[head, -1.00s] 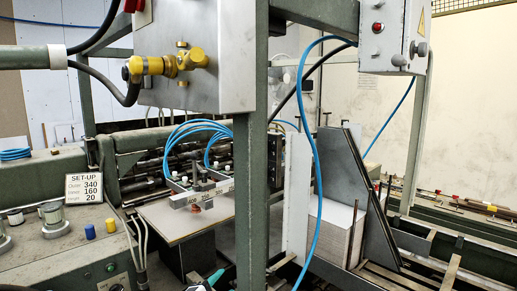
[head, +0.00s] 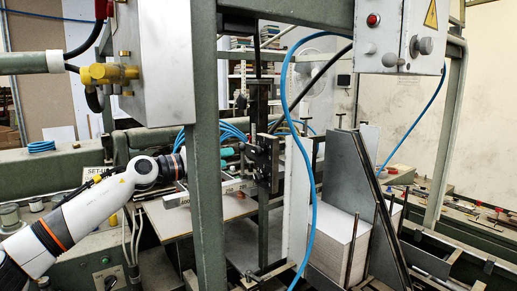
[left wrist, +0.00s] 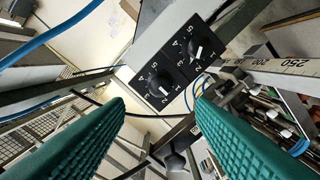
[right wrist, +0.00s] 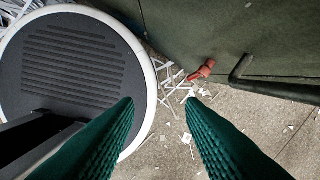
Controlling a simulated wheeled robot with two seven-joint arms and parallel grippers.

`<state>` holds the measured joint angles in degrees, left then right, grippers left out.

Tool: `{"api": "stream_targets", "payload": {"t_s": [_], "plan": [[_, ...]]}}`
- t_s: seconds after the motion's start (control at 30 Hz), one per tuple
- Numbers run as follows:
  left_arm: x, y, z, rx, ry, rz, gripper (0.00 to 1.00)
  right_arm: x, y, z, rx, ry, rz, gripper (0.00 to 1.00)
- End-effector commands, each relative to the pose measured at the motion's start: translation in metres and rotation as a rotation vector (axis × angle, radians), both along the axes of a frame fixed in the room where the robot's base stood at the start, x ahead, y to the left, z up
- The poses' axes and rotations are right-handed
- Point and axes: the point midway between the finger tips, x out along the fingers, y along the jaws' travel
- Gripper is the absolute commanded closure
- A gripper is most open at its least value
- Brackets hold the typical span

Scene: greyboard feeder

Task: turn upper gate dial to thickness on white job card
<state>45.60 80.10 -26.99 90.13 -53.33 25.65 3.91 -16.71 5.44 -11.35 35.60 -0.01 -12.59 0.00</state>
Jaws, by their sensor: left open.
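My left gripper (head: 228,152) reaches from the left behind the near green post. Its teal fingers are apart and empty in the left wrist view (left wrist: 160,102). Two black dials, each with a white pointer mark and numbers around it, sit side by side on a dark plate: one dial (left wrist: 160,86) lies between and beyond the fingertips, the other (left wrist: 195,48) up and right of it. I cannot tell which is the upper one. A white set-up card (head: 90,171) is mostly hidden behind my left arm. My right gripper (right wrist: 160,102) is open and empty above the floor.
The near green post (head: 207,150) stands in front of my left wrist. A blue hose (head: 311,170) hangs right of the dial area. A stack of grey boards (head: 335,245) stands at the right. A ruler (left wrist: 270,65) runs beside the dials. A round grey platform (right wrist: 75,75) is on the floor.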

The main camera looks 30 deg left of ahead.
Motion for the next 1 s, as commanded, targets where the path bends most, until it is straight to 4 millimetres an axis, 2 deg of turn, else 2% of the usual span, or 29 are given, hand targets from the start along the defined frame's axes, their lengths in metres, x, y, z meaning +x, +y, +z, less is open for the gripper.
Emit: {"api": "stream_targets", "payload": {"t_s": [0.03, 0.23, 0.5, 0.7, 0.93, 1.0], "plan": [[0.009, -0.006, 0.009, -0.005, -0.002, -0.004, 0.50, -0.004, 0.005, 0.015, 0.006, 0.005, -0.001, 0.64], [0.048, -0.023, 0.009, -0.007, -0.004, -0.005, 0.50, -0.015, 0.023, 0.041, 0.028, 0.020, -0.005, 0.64], [0.086, -0.037, 0.004, -0.004, -0.003, -0.003, 0.50, -0.010, 0.014, 0.058, 0.017, 0.013, -0.001, 0.64], [0.094, -0.041, 0.002, -0.002, -0.003, -0.002, 0.50, -0.008, 0.009, 0.060, 0.011, 0.011, -0.001, 0.64], [0.095, -0.041, 0.001, -0.002, -0.002, -0.002, 0.50, -0.007, 0.009, 0.060, 0.011, 0.010, -0.002, 0.64], [0.094, -0.041, 0.001, -0.002, -0.002, -0.002, 0.62, -0.007, 0.009, 0.060, 0.011, 0.010, -0.002, 0.64]]}}
